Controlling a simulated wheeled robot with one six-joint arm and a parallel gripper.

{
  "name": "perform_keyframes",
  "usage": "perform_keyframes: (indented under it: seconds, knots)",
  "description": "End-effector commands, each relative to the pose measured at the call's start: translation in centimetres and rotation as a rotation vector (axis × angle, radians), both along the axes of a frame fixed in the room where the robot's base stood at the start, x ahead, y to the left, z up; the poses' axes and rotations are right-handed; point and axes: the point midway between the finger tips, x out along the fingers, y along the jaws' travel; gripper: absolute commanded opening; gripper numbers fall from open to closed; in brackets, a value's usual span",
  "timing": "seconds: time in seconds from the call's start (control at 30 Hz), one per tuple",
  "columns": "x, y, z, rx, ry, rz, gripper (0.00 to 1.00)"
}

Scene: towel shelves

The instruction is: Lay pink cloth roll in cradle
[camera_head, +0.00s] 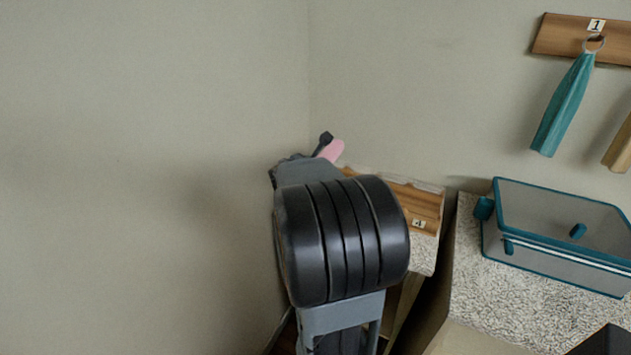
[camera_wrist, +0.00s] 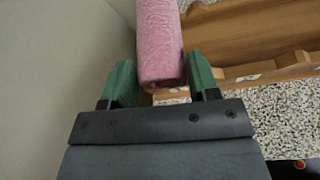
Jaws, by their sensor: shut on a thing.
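The pink cloth roll (camera_wrist: 160,45) is held between the green fingers of my gripper (camera_wrist: 161,82) in the wrist view. It points away from the gripper and its far end runs out of the picture. In the head view only a small part of the pink roll (camera_head: 333,150) shows past my arm. The wooden cradle (camera_wrist: 245,35) lies to the right of the roll in the wrist view, with a raised, notched front edge. In the head view the cradle (camera_head: 418,200) is partly hidden behind my arm and bears a tag marked 4.
A clear box with teal edges (camera_head: 560,265) stands on the speckled counter (camera_head: 475,275) at right. A teal towel (camera_head: 565,105) hangs from a wooden rail (camera_head: 560,35) tagged 1, with a tan cloth (camera_head: 619,150) beside it. A bare wall (camera_wrist: 70,60) is close on the left.

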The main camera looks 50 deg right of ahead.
Motion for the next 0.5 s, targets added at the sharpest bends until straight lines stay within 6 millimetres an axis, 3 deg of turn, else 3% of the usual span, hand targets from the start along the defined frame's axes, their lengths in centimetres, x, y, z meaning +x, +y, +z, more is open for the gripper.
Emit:
perform_keyframes:
  seconds: [0.33,0.5]
  knots:
    - [0.6,-0.4,-3.4,0.001,0.002,0.0,0.32]
    - [0.6,-0.4,-4.0,0.0,0.0,0.0,0.32]
